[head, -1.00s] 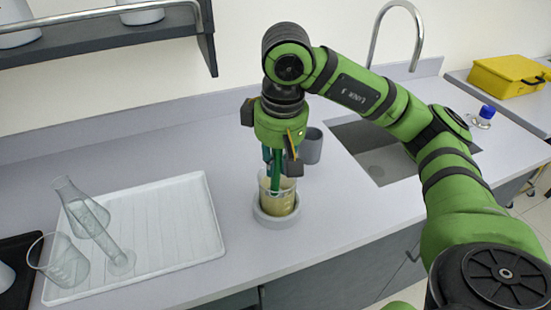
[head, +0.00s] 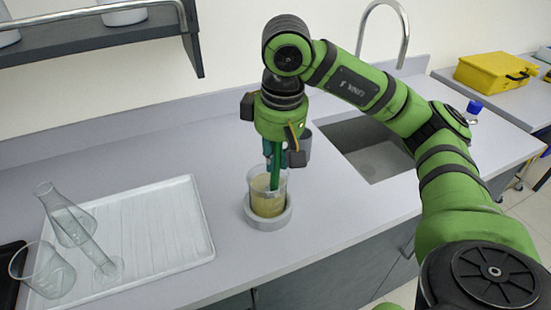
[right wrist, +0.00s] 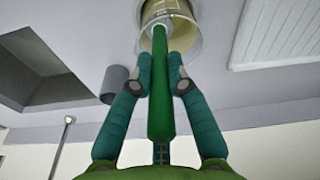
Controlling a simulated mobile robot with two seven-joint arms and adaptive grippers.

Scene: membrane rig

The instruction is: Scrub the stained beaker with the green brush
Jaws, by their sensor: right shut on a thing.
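The stained beaker (head: 262,203) is clear glass with yellowish-brown staining. It stands upright in a round grey holder (head: 268,221) on the counter; it also shows at the top of the right wrist view (right wrist: 180,22). My right gripper (head: 275,156) is above the beaker, shut on the green brush (right wrist: 160,110), whose handle lies between the two teal fingers. The brush points down and its lower end is inside the beaker, towards the right side in the head view. The bristles cannot be made out. My left gripper is out of view.
A white ribbed tray (head: 190,235) at left has glassware at its left side, including a flask (head: 62,215) and an empty beaker (head: 42,272). A grey cup (head: 304,148) stands behind the gripper. A sink (head: 375,155) is at right. Counter between tray and holder is clear.

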